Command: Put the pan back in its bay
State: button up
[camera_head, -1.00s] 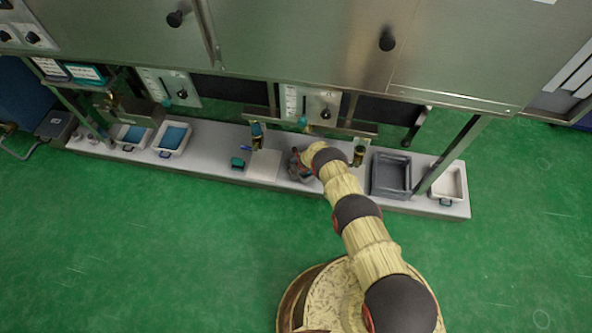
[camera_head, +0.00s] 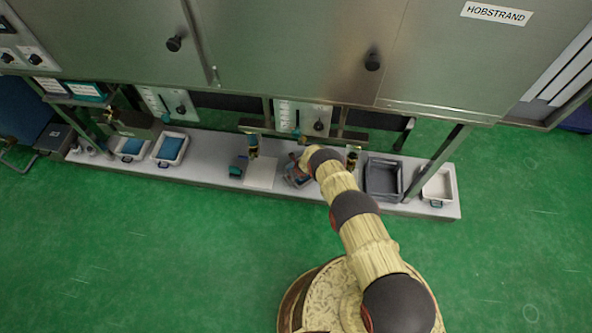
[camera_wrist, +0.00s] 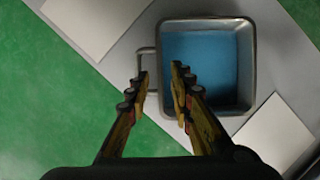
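The pan is a grey metal rectangular pan with blue inside; it lies in the wrist view (camera_wrist: 252,75), with a wire handle (camera_wrist: 147,62) on its left side. In the head view the pan (camera_head: 297,182) is near the shelf's front edge, partly hidden by my arm. My gripper (camera_wrist: 160,80) is open, with a gap between its fingertips. Whether either finger touches the pan cannot be told. The gripper tips are hidden in the head view.
A white sheet (camera_head: 262,173) and a teal-topped box (camera_head: 237,167) lie left of the pan. A dark grey bin (camera_head: 383,180) and a white tray (camera_head: 439,187) stand right. White trays with blue inside (camera_head: 170,148) are at the left. Steel panels overhang the shelf; green floor is open in front.

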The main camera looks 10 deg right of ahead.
jog(key=p+v, duration=0.6)
jog(key=shift+s+r+p, duration=0.2)
jog(key=shift+r+p, duration=0.15)
jog(key=shift+r, duration=0.05)
jog(key=shift+d, duration=0.1)
dwell(0.3)
